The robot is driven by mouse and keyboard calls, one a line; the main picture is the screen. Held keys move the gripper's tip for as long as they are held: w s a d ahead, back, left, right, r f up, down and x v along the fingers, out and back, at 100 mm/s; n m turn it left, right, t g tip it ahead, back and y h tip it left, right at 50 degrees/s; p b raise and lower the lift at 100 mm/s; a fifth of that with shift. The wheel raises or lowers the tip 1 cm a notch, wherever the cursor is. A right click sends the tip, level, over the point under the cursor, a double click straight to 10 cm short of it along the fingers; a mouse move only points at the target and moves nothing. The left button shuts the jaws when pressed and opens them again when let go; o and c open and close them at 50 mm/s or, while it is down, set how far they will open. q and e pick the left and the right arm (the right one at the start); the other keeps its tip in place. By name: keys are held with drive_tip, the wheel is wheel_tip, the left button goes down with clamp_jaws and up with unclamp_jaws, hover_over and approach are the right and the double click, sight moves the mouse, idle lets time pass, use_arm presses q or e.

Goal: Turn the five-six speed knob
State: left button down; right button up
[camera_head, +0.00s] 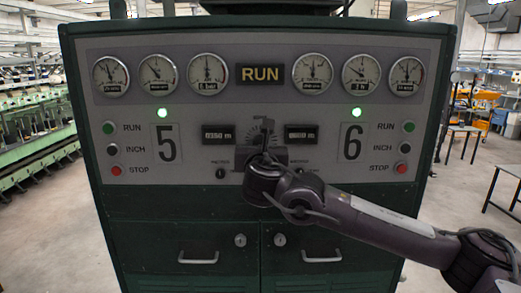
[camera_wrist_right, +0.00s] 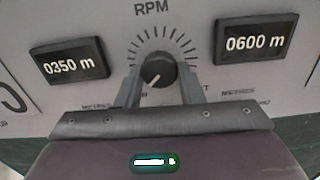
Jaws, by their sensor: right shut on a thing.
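The speed knob (camera_wrist_right: 157,70) is a round black dial under the letters RPM, with a ring of tick marks around it. Its white pointer line points to the lower left. My right gripper (camera_wrist_right: 158,84) has one finger on each side of the knob and is shut on it. In the head view the right gripper (camera_head: 264,152) reaches the middle of the panel (camera_head: 262,100) between the numbers 5 and 6, and it hides most of the knob. My left gripper is not in view.
Digital displays reading 0350 m (camera_wrist_right: 69,62) and 0600 m (camera_wrist_right: 255,43) flank the knob. RUN, INCH and STOP buttons line both panel sides. Gauges and a RUN sign (camera_head: 261,74) are above; drawers with handles (camera_head: 198,257) are below. Open floor lies on both sides.

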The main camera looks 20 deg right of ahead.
drive_tip(key=shift+n+b, duration=11.4)
drive_tip(key=shift+n, duration=5.7)
drive_tip(key=o, duration=1)
drive_tip(key=shift+r, duration=0.1)
